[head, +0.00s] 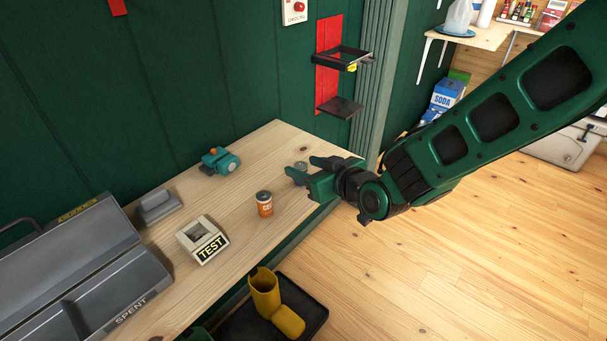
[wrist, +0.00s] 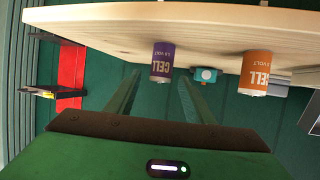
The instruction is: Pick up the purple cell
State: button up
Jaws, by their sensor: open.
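The purple cell (wrist: 162,62) stands on the wooden bench, which appears upside down in the wrist view. It shows between the two fingers of my gripper (wrist: 158,82), ahead of the tips. My gripper is open and empty. In the head view my gripper (head: 304,167) is low over the bench's right end, and its fingers hide most of the purple cell; only a greyish bit (head: 300,164) shows there. Contact between fingers and cell cannot be told.
An orange cell (head: 264,204) stands left of my gripper on the bench (head: 262,150). A teal device (head: 220,162), a TEST block (head: 202,240) and a grey SPENT box (head: 85,275) sit further left.

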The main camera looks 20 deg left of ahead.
jog(key=shift+x, duration=1.25)
jog(key=c, duration=1.2)
jog(key=shift+r, duration=0.1)
